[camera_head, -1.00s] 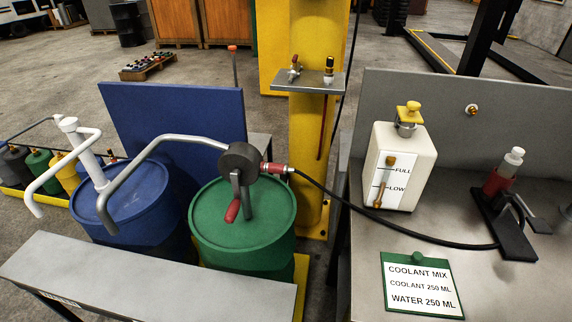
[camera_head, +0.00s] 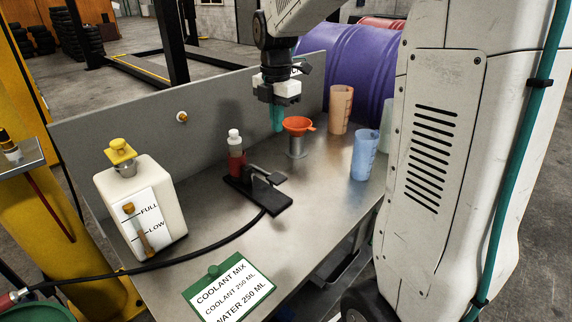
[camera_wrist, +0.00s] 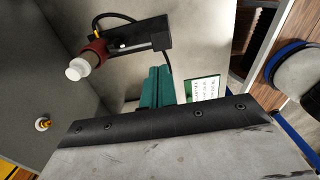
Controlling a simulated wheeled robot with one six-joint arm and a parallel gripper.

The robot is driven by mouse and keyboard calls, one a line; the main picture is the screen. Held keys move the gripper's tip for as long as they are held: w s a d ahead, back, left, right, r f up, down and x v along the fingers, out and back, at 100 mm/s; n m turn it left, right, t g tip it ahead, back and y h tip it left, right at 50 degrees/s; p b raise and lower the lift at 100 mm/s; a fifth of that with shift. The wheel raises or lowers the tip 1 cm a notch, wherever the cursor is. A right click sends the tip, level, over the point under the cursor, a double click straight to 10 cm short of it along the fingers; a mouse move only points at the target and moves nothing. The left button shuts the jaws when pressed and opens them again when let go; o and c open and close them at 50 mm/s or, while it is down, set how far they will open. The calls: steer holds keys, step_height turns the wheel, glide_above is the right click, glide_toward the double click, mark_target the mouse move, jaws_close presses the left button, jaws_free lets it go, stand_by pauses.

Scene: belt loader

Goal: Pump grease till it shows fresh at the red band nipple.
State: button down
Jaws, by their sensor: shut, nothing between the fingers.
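On the metal bench a black pump-like device (camera_head: 262,192) lies on a flat base, with a red body and white-capped cylinder (camera_head: 235,150) at its back end. It also shows in the wrist view (camera_wrist: 143,38), with its red collar and white cap (camera_wrist: 76,70). A black hose (camera_head: 205,246) runs from it to the lower left. A small round fitting (camera_head: 182,117) sits on the grey back panel and also shows in the wrist view (camera_wrist: 43,124). I see no grease on it. My gripper (camera_head: 278,122), with teal fingers, is shut and empty above the bench, behind and right of the device.
A peach cup (camera_head: 341,108) and a blue cup (camera_head: 365,155) stand at the right. A white coolant tank (camera_head: 140,208) and a coolant mix sign (camera_head: 230,288) are at left and front.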

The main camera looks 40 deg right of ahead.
mark_target(277, 177)
steer(key=shift+a, duration=0.2)
steer(key=shift+f, duration=0.1)
step_height(277, 177, down, 14)
stand_by(0.6)
